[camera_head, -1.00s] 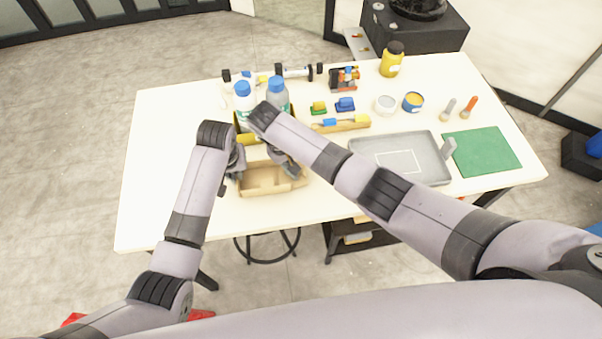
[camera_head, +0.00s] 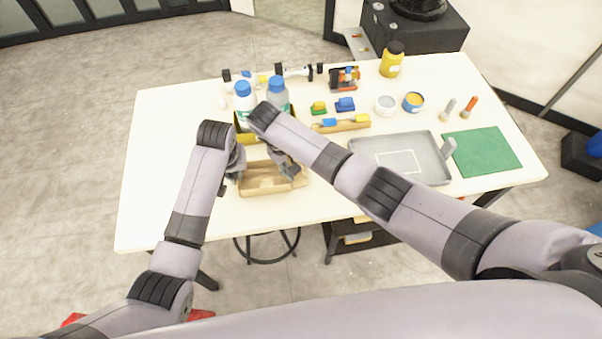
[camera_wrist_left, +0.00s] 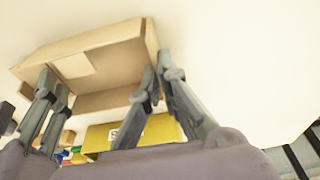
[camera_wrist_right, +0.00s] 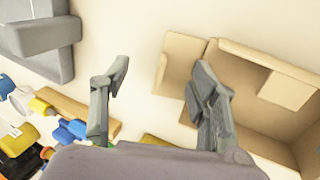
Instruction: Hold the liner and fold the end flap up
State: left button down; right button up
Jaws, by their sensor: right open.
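The liner is an open cardboard tray (camera_head: 265,189) near the front of the table. It also shows in the left wrist view (camera_wrist_left: 105,45) and the right wrist view (camera_wrist_right: 245,95). My left gripper (camera_head: 237,165) is at its left end. In the left wrist view its fingers (camera_wrist_left: 100,85) are wide apart, overlapping the liner's two ends; contact cannot be told. My right gripper (camera_head: 285,165) is over the liner's right end. In its wrist view the fingers (camera_wrist_right: 158,85) are apart, one over the end by a cardboard flap (camera_wrist_right: 180,58), the other over bare table.
A yellow box (camera_head: 246,138) with two blue-capped bottles (camera_head: 243,100) stands just behind the liner. A grey tray (camera_head: 366,146) and green mat (camera_head: 487,152) lie to the right. A wooden strip (camera_head: 340,126) with coloured blocks lies behind. The table's left side is clear.

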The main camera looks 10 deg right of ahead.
jog(key=shift+v, duration=2.5)
jog(key=shift+w+d+y, duration=0.1)
jog(key=shift+d+y, duration=0.15)
jog(key=shift+y, duration=0.05)
jog(key=shift+c, duration=1.3)
jog(key=shift+d+r+y, duration=0.15)
jog(key=shift+d+y, duration=0.15)
jog(key=shift+y, duration=0.1)
jog(key=shift+c, duration=0.7)
jog(key=shift+d+r+y, duration=0.45)
jog(key=shift+r+y, duration=0.15)
jog(key=shift+y, duration=0.3)
jog(key=shift+c, duration=1.4)
jog(key=shift+d+r+y, duration=0.15)
jog(key=shift+r+y, duration=0.15)
jog(key=shift+y, duration=0.1)
jog(key=shift+c, duration=1.2)
jog(key=shift+f, duration=3.35)
